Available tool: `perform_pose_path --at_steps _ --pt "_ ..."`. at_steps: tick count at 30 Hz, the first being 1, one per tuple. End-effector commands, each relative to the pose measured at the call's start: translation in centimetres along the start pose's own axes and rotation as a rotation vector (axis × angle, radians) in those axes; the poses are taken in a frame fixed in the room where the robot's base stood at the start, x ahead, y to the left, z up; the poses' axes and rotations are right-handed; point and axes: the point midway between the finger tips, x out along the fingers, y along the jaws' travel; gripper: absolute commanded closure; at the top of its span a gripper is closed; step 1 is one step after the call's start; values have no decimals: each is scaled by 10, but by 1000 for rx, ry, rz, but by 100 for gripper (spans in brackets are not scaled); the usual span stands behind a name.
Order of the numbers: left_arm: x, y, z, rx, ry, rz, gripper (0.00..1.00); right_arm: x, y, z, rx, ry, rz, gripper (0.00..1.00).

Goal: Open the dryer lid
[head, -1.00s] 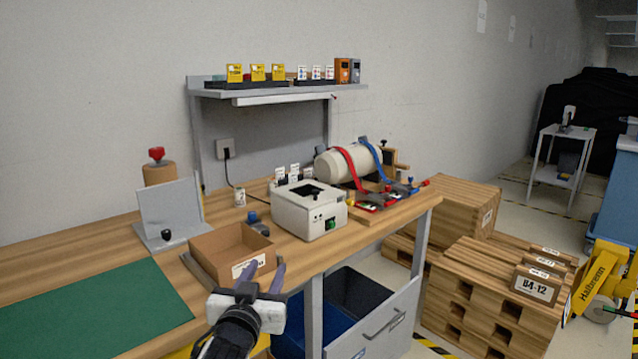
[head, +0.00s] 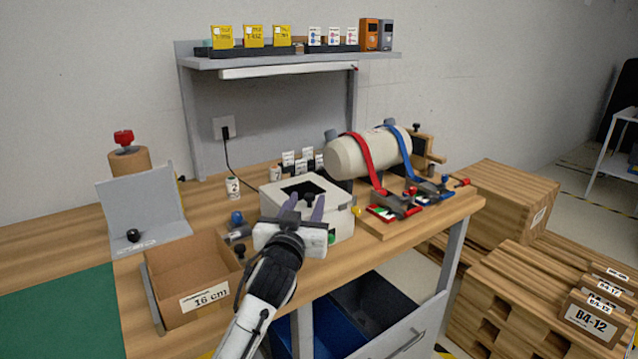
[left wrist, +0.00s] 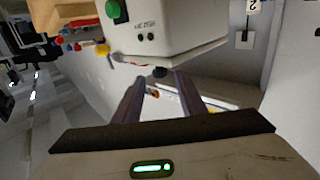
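The dryer is the white box-shaped unit (head: 342,225) on the bench, with a dark opening or window in its top, the lid (head: 272,192). The lid looks shut. A small black knob (head: 309,198) shows at the lid's near side; in the left wrist view a dark knob (left wrist: 160,72) appears between the fingertips. My left gripper (head: 306,203) is at the front of the dryer, fingers pointing at the lid, open and empty. The left wrist view shows its two fingers (left wrist: 159,82) apart, with the dryer body (left wrist: 170,30) just beyond. Contact cannot be told. My right gripper is out of view.
An open cardboard box (head: 195,310) stands left of the dryer. A cream cylinder with red and blue straps (head: 350,158) lies to the right. A shelf (head: 290,60) runs above the back. Wooden crates (head: 505,195) stand right of the bench.

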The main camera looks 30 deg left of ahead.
Motion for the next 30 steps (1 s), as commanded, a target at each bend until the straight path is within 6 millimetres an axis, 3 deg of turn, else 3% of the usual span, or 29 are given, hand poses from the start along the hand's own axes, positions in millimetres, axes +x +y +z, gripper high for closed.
perform_pose_path --at_steps 6,12,18,26,30 --pt "42 0 -2 0 1 -1 62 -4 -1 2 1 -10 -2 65" --pt "70 0 -1 0 1 -1 62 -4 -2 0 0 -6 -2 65" --pt "81 0 0 0 0 0 62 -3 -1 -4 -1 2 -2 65" --pt "82 0 0 -1 0 0 62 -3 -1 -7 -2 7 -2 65" --pt "82 0 0 -1 0 0 83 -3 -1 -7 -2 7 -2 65"
